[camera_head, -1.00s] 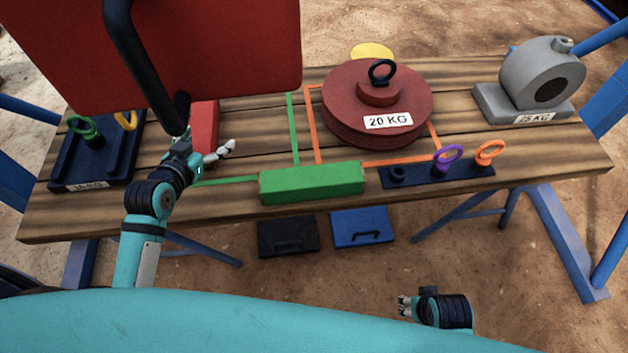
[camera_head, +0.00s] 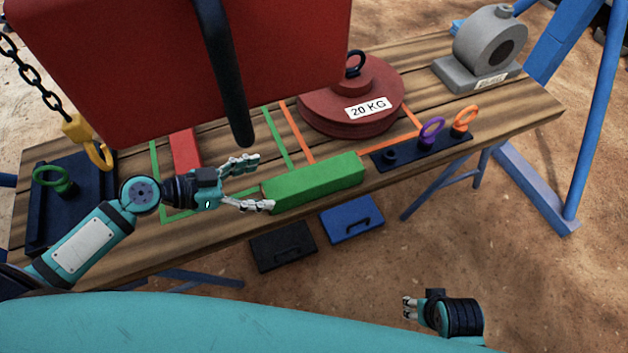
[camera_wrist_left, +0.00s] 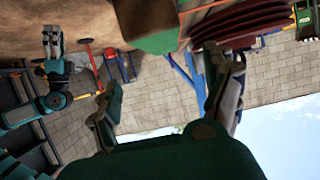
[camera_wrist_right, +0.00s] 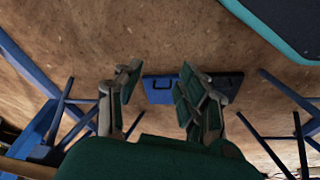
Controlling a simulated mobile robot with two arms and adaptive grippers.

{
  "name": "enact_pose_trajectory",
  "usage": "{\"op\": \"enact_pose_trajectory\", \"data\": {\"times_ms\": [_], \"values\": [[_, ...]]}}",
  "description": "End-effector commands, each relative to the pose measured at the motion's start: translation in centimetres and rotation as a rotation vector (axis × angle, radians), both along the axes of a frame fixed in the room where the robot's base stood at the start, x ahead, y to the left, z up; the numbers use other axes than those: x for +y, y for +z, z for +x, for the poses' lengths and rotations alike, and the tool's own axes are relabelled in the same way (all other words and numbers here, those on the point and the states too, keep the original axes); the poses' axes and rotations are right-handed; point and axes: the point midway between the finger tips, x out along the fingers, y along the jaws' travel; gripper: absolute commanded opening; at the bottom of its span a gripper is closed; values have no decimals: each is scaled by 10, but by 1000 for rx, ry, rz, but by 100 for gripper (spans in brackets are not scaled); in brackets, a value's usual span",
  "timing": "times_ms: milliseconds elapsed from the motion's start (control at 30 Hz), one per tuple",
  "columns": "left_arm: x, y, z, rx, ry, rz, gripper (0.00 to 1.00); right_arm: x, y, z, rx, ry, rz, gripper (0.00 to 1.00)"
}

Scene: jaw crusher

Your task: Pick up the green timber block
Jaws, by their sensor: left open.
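The green timber block (camera_head: 316,182) lies lengthwise near the front edge of the wooden table. Its end also shows in the left wrist view (camera_wrist_left: 148,22), at the top. My left gripper (camera_head: 262,184) is open at the block's left end; one finger is at the near lower corner, the other above the far side. I cannot tell whether they touch the block. My right gripper (camera_head: 408,308) is low in front of the table, away from the block. In the right wrist view (camera_wrist_right: 158,82) its fingers stand apart with nothing between them.
A red 20 KG weight (camera_head: 350,108) stands behind the block. A dark rack with rings (camera_head: 420,152) is to its right, a red block (camera_head: 184,150) to its left. A large red panel with a black bar (camera_head: 180,70) overhangs the table's back left.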

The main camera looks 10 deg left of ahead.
Motion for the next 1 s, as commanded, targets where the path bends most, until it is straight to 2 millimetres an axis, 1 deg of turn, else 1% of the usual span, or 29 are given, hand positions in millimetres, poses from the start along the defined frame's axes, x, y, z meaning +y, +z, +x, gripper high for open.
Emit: {"op": "enact_pose_trajectory", "data": {"times_ms": [33, 100, 200, 300, 567, 733, 833, 1000], "values": [[-9, -2, 7, -5, 0, -3, 85, 0, -1, 1, 0, 1, -1, 40], [-21, -7, 16, -4, 1, -4, 85, 1, -14, -2, 15, 5, -2, 40], [-37, -15, 26, -3, 1, -5, 85, 2, -21, -4, 20, 6, 0, 40], [-48, -22, 34, -2, 1, -2, 85, 2, -26, -5, 24, 7, 0, 40], [-63, -30, 44, 0, 2, -2, 85, 3, -33, -7, 27, 7, 2, 40], [-81, -40, 60, -2, 1, -4, 85, 3, -41, -10, 32, 7, 3, 40], [-91, -45, 66, -1, 1, -3, 85, 3, -44, -12, 37, 8, 2, 40], [-96, -49, 69, 0, 1, 0, 85, 3, -47, -14, 42, 8, 1, 40]]}}
